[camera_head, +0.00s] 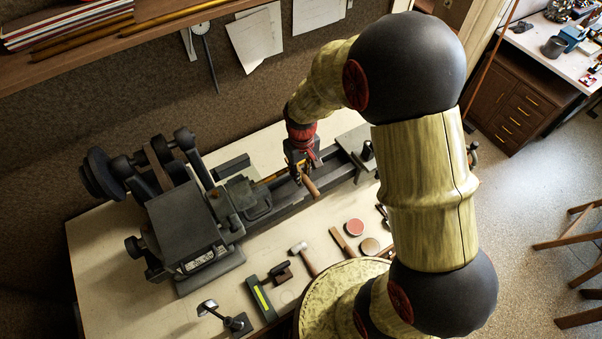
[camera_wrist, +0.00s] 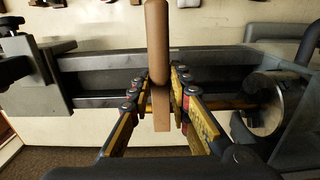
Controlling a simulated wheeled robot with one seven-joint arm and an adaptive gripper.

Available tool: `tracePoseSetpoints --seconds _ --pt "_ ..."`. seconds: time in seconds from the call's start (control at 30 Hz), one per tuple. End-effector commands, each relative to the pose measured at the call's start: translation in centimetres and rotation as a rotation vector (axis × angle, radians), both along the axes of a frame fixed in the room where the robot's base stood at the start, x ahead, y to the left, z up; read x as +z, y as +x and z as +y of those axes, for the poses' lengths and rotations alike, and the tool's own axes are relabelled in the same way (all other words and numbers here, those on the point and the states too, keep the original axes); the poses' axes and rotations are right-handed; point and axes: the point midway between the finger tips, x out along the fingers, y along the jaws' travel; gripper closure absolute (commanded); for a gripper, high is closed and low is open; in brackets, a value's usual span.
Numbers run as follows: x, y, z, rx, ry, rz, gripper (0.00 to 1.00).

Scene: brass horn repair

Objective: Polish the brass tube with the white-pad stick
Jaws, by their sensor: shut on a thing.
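My gripper (camera_head: 297,172) is over the lathe bed and shut on a brown wooden stick (camera_head: 309,185). In the wrist view, the stick (camera_wrist: 157,40) stands between the fingers of my gripper (camera_wrist: 159,88), its rounded handle toward the top and a flatter, paler part below. I cannot make out a white pad on it. The brass tube (camera_wrist: 222,102) runs crosswise behind the fingers to the chuck at the right. In the head view, a short piece of the tube (camera_head: 271,178) shows left of my gripper. I cannot tell whether the stick touches the tube.
The dark lathe (camera_head: 187,232) stands on a pale bench (camera_head: 110,270). In front of it lie a mallet (camera_head: 304,257), another flat wooden stick (camera_head: 345,243), a red-topped tin (camera_head: 354,227), a tan-topped tin (camera_head: 370,246) and a yellow-striped block (camera_head: 262,299). Papers hang on the wall behind.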

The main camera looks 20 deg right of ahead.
Motion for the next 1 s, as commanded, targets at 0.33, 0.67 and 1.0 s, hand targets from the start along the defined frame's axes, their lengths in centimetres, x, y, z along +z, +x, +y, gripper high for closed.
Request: tracePoseSetpoints --seconds 0.33,0.67,1.0 --pt "-0.1 0.0 0.2 0.000 0.000 -0.001 1.00" --pt "-0.1 -0.2 0.4 0.000 0.000 0.000 1.00" --pt "1.4 -1.7 0.1 0.000 0.000 -0.002 1.00"
